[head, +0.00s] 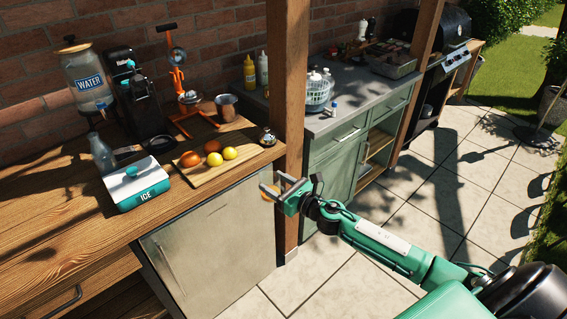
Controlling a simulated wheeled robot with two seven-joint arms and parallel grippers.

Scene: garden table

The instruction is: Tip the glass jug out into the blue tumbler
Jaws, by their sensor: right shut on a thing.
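My right gripper (275,187) is in front of the wooden post and the pale cabinet door, below the wooden counter's edge. It is shut on a small amber thing (267,197), mostly hidden by the fingers; I cannot tell what it is. A clear glass vessel (102,156) stands upright on the wooden counter at the left, behind the ice box; I cannot tell whether it is the glass jug. I see no blue tumbler. My left gripper is out of view.
The ice box (137,190) stands on the wooden counter beside a board (196,178) with oranges and lemons. A small round shiny vessel (267,137) sits near the post (287,80). An orange juice press (178,85), a metal cup (226,108) and a water dispenser (88,82) stand behind.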

